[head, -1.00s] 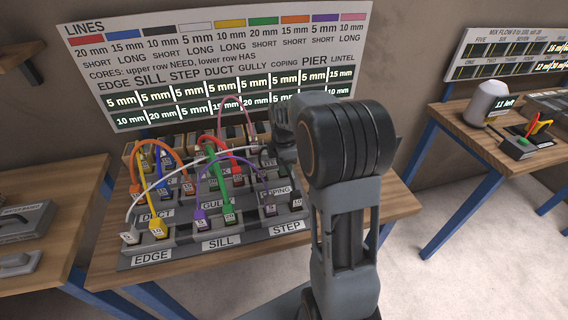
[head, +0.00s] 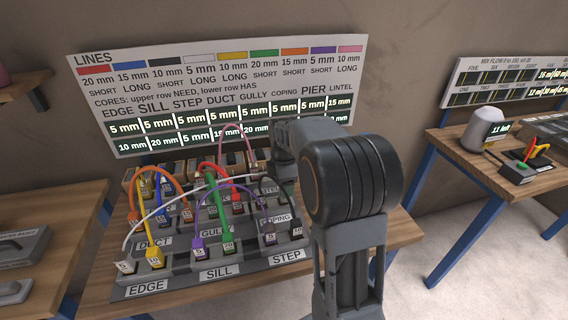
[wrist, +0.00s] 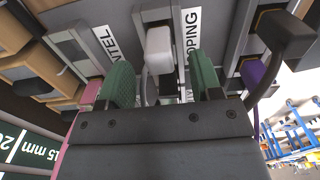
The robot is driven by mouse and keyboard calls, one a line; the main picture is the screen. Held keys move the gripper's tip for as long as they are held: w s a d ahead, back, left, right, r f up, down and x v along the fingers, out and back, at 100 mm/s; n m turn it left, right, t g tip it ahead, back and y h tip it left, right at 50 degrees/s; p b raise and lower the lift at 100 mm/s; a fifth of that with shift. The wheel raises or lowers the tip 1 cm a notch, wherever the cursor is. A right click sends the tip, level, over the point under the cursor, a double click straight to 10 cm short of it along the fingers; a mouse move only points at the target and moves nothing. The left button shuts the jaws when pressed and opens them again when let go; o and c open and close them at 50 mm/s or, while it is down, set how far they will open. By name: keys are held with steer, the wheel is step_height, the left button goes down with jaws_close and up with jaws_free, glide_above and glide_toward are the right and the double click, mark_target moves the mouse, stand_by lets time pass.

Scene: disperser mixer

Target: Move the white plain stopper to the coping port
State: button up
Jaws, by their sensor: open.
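A white stopper (wrist: 160,48) shows in the wrist view, seated in a grey block between the LINTEL and COPING labels. My gripper (wrist: 162,82) is open, its two green-padded fingers apart on either side of the white stopper. The stopper lies in the gap, and I see no clear contact. The COPING label (wrist: 192,38) is just right of it, and it also shows in the head view (head: 279,218). In the head view my arm hides the fingers and this stopper. Whether the coping port is empty cannot be told.
A black plug (wrist: 285,35) with its cable and a purple plug (wrist: 254,74) are close right of my fingers. A pink cable (wrist: 85,95) is at left. Several coloured cables arch over the stepped panel (head: 215,290). The LINES board (head: 220,90) stands behind.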

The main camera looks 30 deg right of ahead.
step_height(320, 180, up, 10)
steer(key=shift+p, duration=0.3)
stand_by(0.8)
steer(key=f+m, duration=0.1)
steer(key=m, duration=0.1)
steer(key=f+m, duration=0.1)
steer(key=m, duration=0.1)
steer(key=s+f+m, duration=0.1)
steer(key=m, duration=0.2)
steer(key=shift+a+f, duration=0.15)
steer(key=shift+a, duration=0.05)
steer(key=s+a+m+t+p, duration=0.1)
steer(key=s+a+m, duration=0.3)
steer(key=s, duration=0.4)
steer(key=s+a+m+t+p, duration=0.1)
steer(key=s+a+m, duration=0.3)
steer(key=s, duration=0.4)
steer(key=shift+s+a+f+m+t, duration=0.15)
steer(key=shift+a+f+m+t, duration=0.15)
steer(key=shift+a+t, duration=0.5)
